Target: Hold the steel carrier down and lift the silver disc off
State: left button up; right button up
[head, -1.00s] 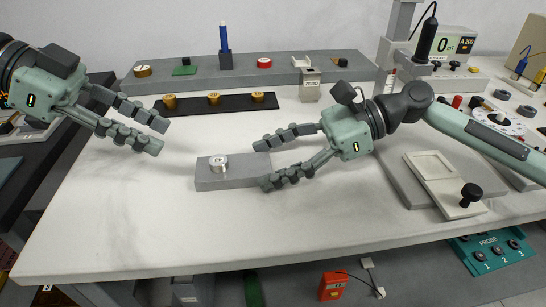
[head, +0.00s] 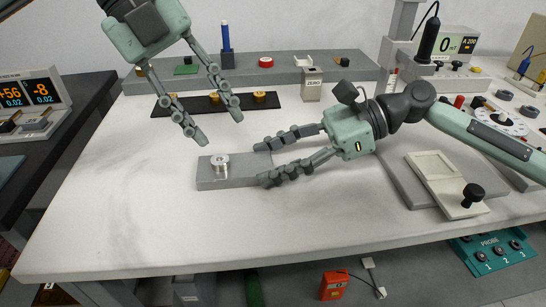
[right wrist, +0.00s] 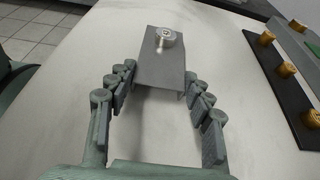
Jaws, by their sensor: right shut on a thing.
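The steel carrier (head: 238,170) is a flat grey block on the white table. The silver disc (head: 219,163) sits on its left end; both also show in the right wrist view, the carrier (right wrist: 160,72) and the disc (right wrist: 165,38). My right gripper (head: 264,163) is shut on the carrier's right end, one finger along each long side. In the right wrist view its fingers (right wrist: 158,88) reach the carrier's near end. My left gripper (head: 219,130) is open and empty, pointing down above and slightly behind the disc, apart from it.
A black strip with several brass pieces (head: 259,96) lies behind the carrier. A grey shelf (head: 285,72) at the back holds small parts and a blue pen-like item (head: 224,36). A pale frame with a black knob (head: 471,193) is at the right. The table's front is clear.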

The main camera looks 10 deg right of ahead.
aim_at(220, 159)
pick_arm(q)
jog(key=m, duration=0.1)
jog(key=d+m+y, duration=0.1)
jog(key=shift+r+m, duration=0.3)
jog(key=shift+r, duration=0.1)
jog(key=shift+w+r+m+t+y, duration=0.15)
jog(key=shift+m+t+y, duration=0.25)
jog(key=shift+m+y, duration=0.45)
jog(key=shift+w+a+f+m+t+y, duration=0.15)
jog(key=shift+f+m+y, duration=0.35)
jog(key=shift+f, duration=0.8)
jog(key=shift+w+a+f+m+t+y, duration=0.1)
jog(key=shift+f+m+t+y, duration=0.2)
jog(key=shift+f+m, duration=0.7)
jog(key=shift+w+a+f+m+t+y, duration=0.2)
jog(key=shift+f+y, duration=0.25)
jog(key=shift+f, duration=1.15)
jog(key=shift+c, duration=0.6)
